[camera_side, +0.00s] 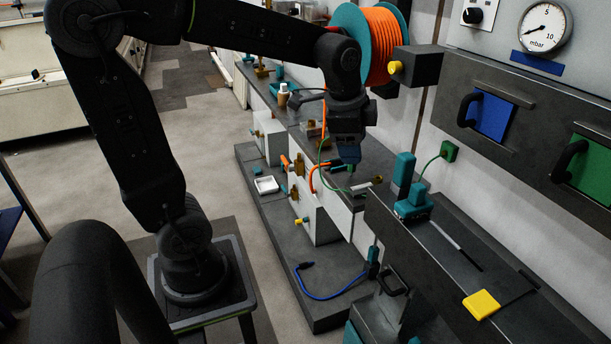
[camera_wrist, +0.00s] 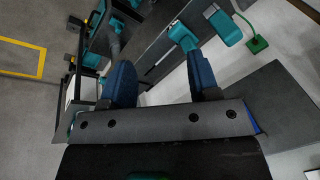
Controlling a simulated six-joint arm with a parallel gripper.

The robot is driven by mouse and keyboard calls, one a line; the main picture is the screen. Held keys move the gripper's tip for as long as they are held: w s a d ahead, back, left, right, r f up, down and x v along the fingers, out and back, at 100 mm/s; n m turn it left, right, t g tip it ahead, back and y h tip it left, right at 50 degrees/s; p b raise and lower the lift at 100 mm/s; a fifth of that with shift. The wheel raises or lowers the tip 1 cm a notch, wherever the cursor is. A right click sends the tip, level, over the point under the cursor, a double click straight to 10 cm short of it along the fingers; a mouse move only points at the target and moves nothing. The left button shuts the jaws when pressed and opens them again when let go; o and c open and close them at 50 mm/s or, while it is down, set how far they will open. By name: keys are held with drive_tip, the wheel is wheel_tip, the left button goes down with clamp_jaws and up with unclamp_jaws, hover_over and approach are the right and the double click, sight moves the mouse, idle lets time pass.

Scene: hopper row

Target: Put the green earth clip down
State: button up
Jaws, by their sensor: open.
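My gripper (camera_side: 347,156) points down beside the dark hopper row in the side view. In the wrist view its two blue fingers (camera_wrist: 163,84) stand wide apart, with nothing visible between them. A small green piece (camera_side: 351,169), perhaps the green earth clip, shows just under the fingertips in the side view. Whether it touches them I cannot tell. A thin green cable (camera_side: 319,163) loops down beside the gripper towards a pale and brass piece (camera_side: 367,185). A green block (camera_side: 449,150) with its own green lead is on the wall at right; it also shows in the wrist view (camera_wrist: 257,44).
A teal upright device (camera_side: 404,170) stands on the dark ledge to the right of my gripper. A yellow block (camera_side: 481,304) lies further along it. Below, a blue cable (camera_side: 330,296) and a white tray (camera_side: 266,184) lie on the plinth. An orange reel (camera_side: 383,45) is behind my wrist.

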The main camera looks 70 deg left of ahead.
drive_tip(key=s+d+n+t, duration=0.1)
drive_tip(key=s+d+n, duration=0.2)
drive_tip(key=s, duration=0.3)
drive_tip(key=s+d+n+t+h, duration=0.1)
drive_tip(key=s+d+n, duration=0.2)
drive_tip(key=s, duration=0.3)
drive_tip(key=shift+s+d+f+n, duration=0.2)
drive_tip(key=shift+d+n, duration=0.2)
drive_tip(key=shift+n, duration=0.4)
